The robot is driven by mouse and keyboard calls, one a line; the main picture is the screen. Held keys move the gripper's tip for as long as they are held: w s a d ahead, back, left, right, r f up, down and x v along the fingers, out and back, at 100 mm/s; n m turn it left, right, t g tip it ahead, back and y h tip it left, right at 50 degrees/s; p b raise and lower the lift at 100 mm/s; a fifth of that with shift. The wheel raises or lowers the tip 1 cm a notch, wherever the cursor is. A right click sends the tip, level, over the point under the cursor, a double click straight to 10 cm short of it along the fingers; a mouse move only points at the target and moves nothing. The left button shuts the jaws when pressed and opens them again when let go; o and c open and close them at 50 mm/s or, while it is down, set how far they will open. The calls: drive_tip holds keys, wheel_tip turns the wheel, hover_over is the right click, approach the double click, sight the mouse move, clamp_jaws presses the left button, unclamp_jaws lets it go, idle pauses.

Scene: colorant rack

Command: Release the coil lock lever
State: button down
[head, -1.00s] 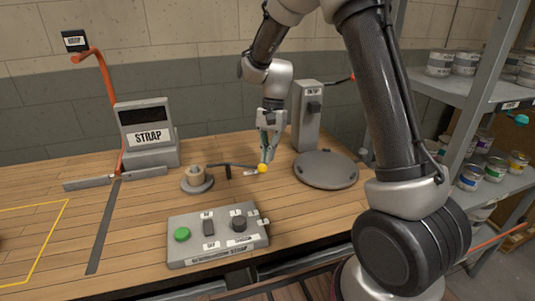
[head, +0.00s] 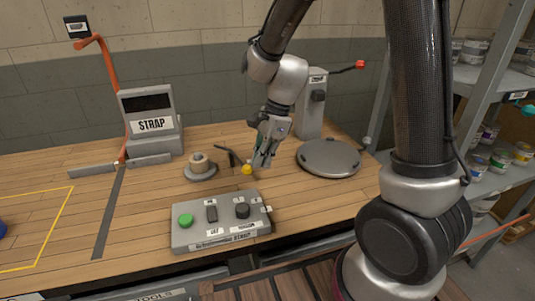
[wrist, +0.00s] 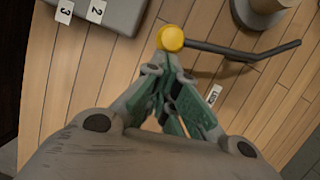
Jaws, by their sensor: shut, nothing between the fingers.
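The coil lock lever is a dark bent rod (head: 231,156) with a yellow knob (head: 247,169), behind the button panel. In the wrist view the knob (wrist: 170,38) is at top centre and the rod (wrist: 235,50) runs right from it. My gripper (head: 260,164) is just right of the knob in the head view. In the wrist view its green-padded fingers (wrist: 168,68) are together, with the tips right at the knob. I cannot tell whether they touch it. Nothing is held. A small LOCK label (wrist: 213,93) lies beside the rod.
A grey coil spool (head: 200,166) stands left of the lever. The button panel (head: 222,239) is in front. A round grey plate (head: 328,159) and a grey post (head: 312,110) are to the right. The STRAP display (head: 151,119) stands at the back left.

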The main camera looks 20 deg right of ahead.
drive_tip(key=shift+s+a+m, duration=0.4)
drive_tip(key=shift+a+m, duration=0.25)
drive_tip(key=shift+m, duration=0.05)
drive_tip(key=shift+s+a, duration=0.25)
drive_tip(key=shift+a, duration=0.45)
